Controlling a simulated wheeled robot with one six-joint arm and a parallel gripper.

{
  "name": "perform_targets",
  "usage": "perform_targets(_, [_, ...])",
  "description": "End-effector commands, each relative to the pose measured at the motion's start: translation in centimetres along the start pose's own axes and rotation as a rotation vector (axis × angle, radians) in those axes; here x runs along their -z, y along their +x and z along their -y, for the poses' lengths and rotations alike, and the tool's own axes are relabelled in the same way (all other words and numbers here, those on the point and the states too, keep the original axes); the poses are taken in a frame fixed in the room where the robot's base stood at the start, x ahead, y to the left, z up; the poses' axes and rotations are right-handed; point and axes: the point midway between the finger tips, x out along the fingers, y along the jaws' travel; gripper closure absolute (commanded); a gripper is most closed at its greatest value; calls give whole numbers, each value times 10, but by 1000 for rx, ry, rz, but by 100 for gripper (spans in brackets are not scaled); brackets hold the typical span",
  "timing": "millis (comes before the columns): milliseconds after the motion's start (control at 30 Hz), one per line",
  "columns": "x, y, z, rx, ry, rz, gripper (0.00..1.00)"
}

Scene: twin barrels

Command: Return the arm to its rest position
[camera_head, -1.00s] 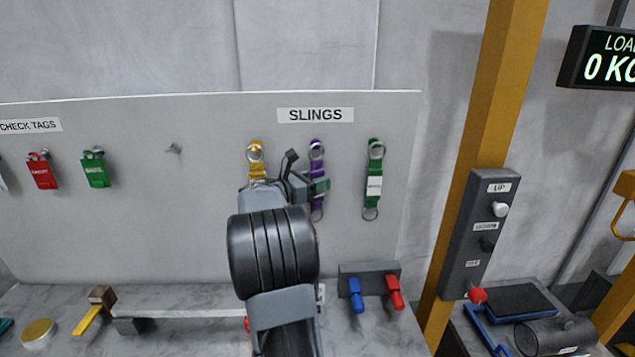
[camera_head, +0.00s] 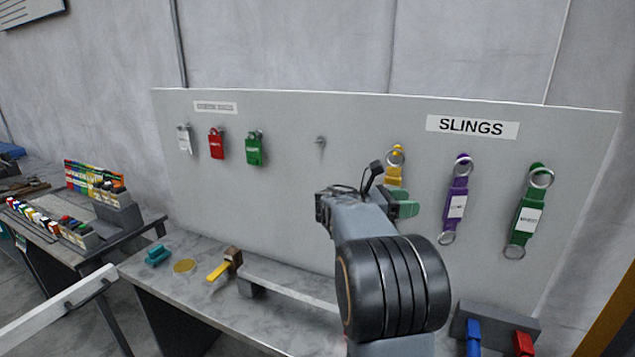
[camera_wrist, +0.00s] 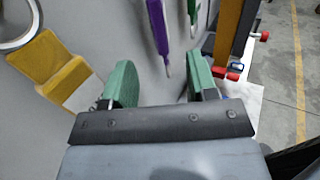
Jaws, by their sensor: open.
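My gripper (camera_wrist: 163,82) shows in the wrist view with its two green fingers apart and nothing between them. In the head view my arm reaches up in front of the board, and one green fingertip of my gripper (camera_head: 404,203) shows beside the yellow sling (camera_head: 394,175). The arm hides the lower part of that sling. The yellow sling also shows large at the left of the wrist view (camera_wrist: 58,65), apart from the fingers. The purple sling (camera_head: 457,205) and the green sling (camera_head: 528,212) hang to the right of my gripper.
The grey board (camera_head: 290,200) stands behind a bench (camera_head: 205,285). Red, green and white tags hang at its left beside an empty peg (camera_head: 320,141). A yellow-handled hammer (camera_head: 226,264) lies on the bench. Blue and red clamps (camera_head: 523,343) are at lower right. A side table (camera_head: 75,240) stands left.

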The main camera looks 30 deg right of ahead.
Motion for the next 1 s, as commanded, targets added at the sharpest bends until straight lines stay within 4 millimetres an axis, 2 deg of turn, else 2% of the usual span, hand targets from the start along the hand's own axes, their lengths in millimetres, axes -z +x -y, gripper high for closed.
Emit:
perform_targets(167, [0,-1,0,-1,15,0,47])
perform_targets(267, [4,-1,-3,-18,99,-26,47])
perform_targets(367, [49,-4,-2,-15,244,-199,47])
perform_targets(433, [87,-15,12,32,385,-385,47])
perform_targets(533, [130,-55,43,144,622,-680,47])
perform_targets(600, [152,-92,67,257,780,-877,47])
perform_targets(700, [172,-149,103,451,971,-1132,47])
perform_targets(833, [181,-212,149,698,1120,-1398,47])
perform_targets(900, [181,-234,168,778,1140,-1497,47])
perform_targets(1000, [178,-253,190,814,1126,-1595,47])
